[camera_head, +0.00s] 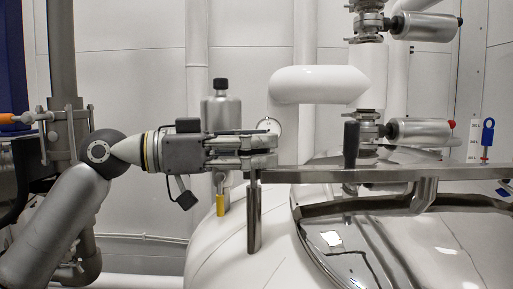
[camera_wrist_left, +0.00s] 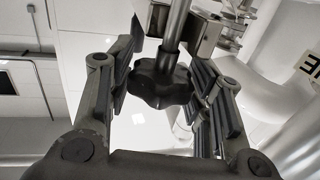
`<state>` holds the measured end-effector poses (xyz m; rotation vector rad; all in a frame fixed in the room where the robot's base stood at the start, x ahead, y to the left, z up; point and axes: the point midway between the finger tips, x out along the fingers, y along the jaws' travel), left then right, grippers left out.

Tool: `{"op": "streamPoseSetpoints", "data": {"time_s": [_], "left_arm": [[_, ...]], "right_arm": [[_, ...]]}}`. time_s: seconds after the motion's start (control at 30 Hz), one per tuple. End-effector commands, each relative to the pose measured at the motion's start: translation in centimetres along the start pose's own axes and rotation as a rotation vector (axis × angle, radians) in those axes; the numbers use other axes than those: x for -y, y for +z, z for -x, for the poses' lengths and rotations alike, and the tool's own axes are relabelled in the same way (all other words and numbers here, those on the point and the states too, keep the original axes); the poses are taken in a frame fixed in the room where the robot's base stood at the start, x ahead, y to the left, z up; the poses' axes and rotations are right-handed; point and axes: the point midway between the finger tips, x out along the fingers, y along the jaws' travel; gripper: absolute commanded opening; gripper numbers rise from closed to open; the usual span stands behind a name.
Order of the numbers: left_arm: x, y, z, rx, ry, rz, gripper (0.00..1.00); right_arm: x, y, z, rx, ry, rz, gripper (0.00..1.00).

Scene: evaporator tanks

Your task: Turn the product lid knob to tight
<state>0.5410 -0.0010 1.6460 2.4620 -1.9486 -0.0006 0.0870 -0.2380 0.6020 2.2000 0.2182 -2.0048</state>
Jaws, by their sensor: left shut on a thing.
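The product lid knob (camera_wrist_left: 158,82) is a dark, lobed knob on a metal rod, between the fingers in the left wrist view. My left gripper (camera_head: 266,143) is shut on it, with one finger pad on each side. In the head view the fingers sit level above the left end of a flat metal bar (camera_head: 320,174), and they hide the knob. A metal post (camera_head: 254,220) hangs below this spot. The shiny lid (camera_head: 365,245) lies at the lower right under the bar. My right gripper is in neither view.
A black upright handle (camera_head: 351,145) stands on the bar. A white pipe elbow (camera_head: 318,85) and a valve with a silver actuator (camera_head: 418,129) rise behind.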

Motion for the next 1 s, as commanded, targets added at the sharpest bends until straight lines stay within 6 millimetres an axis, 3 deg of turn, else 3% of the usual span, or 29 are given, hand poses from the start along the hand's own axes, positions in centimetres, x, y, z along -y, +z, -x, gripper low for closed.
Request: {"op": "streamPoseSetpoints", "data": {"time_s": [0.5,1.0], "left_arm": [[-0.01,-0.26,-0.04,-0.007,0.412,0.003,0.23],[-0.10,-0.19,0.00,-0.002,0.641,0.000,0.23]], "right_arm": [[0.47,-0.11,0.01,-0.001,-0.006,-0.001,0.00],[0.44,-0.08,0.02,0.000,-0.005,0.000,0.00]]}}
